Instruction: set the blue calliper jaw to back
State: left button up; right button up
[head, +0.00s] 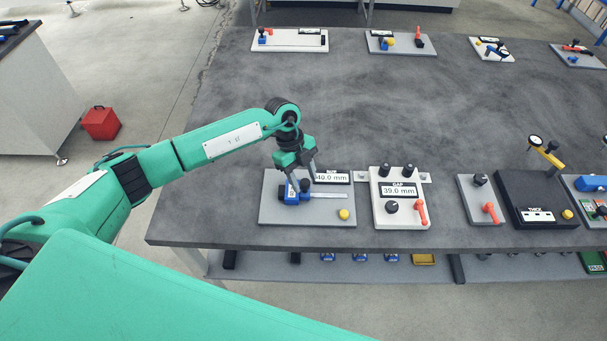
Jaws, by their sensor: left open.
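The blue calliper jaw (292,193) sits at the left end of a thin rail (328,196) on a grey plate (275,216) near the table's front edge. My left gripper (298,184) is open, pointing down, with its fingers at the blue jaw. I cannot tell whether the fingers touch it. A display at the back of the plate reads what looks like 40.0 mm (331,177), its left part hidden by my gripper. A yellow knob (344,214) is at the plate's front right. My right gripper is not in view.
A white panel (401,215) reading 39.0 mm, with black knobs and an orange lever (421,211), stands just right of the plate. Further right are a grey plate (479,211) and a black gauge base (541,186). The table middle (400,100) is clear.

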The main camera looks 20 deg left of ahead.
pick_arm(q)
jog(key=shift+d+f, duration=0.1)
jog(key=shift+f, duration=0.05)
jog(key=shift+c, duration=0.5)
grip_shut()
jog(key=d, duration=0.2)
jog(key=w+d, duration=0.1)
jog(key=d, duration=0.1)
jog(key=d+b, duration=0.1)
jog(key=d, duration=0.1)
jog(key=shift+w, duration=0.4)
jog(key=shift+a, duration=0.1)
jog(key=shift+c, duration=0.6)
grip_release()
jog(key=shift+o, duration=1.1)
jog(key=shift+d, duration=0.2)
